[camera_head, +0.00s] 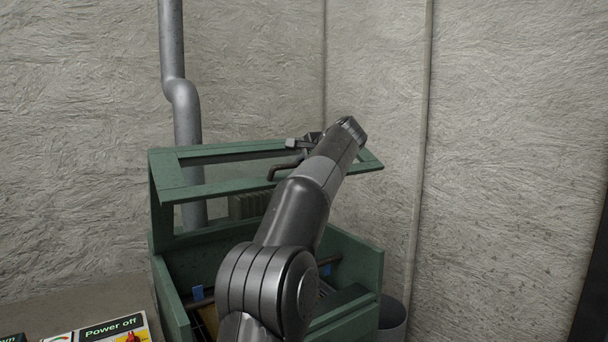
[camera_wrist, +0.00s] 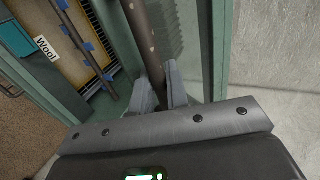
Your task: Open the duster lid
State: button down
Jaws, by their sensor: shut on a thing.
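The duster is a green open-topped machine (camera_head: 172,300) against the wall. Its lid (camera_head: 230,191), a green frame with an opening, is raised well above the box, so the inside shows. A dark bent handle (camera_head: 284,169) sits on the lid, partly hidden by my arm. My gripper (camera_head: 305,143) is at the lid beside this handle, mostly hidden in the head view. In the wrist view my gripper's fingers (camera_wrist: 161,92) are shut around a brown bar (camera_wrist: 146,45), which looks like the handle. The green lid frame (camera_wrist: 220,50) runs alongside it.
A grey pipe (camera_head: 183,110) rises behind the duster on the left. A grey bin (camera_head: 393,318) stands at its right. A control panel (camera_head: 112,329) reading "Power off" is at the lower left. A "Wool" label (camera_wrist: 46,48) shows inside the duster. The right side is free.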

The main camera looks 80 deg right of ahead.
jog(key=shift+w+d+r, duration=0.15)
jog(key=shift+r, duration=0.1)
dwell(0.3)
jog(key=c, duration=1.5)
grip_release()
jog(key=v, duration=1.1)
jog(key=shift+w+d, duration=0.1)
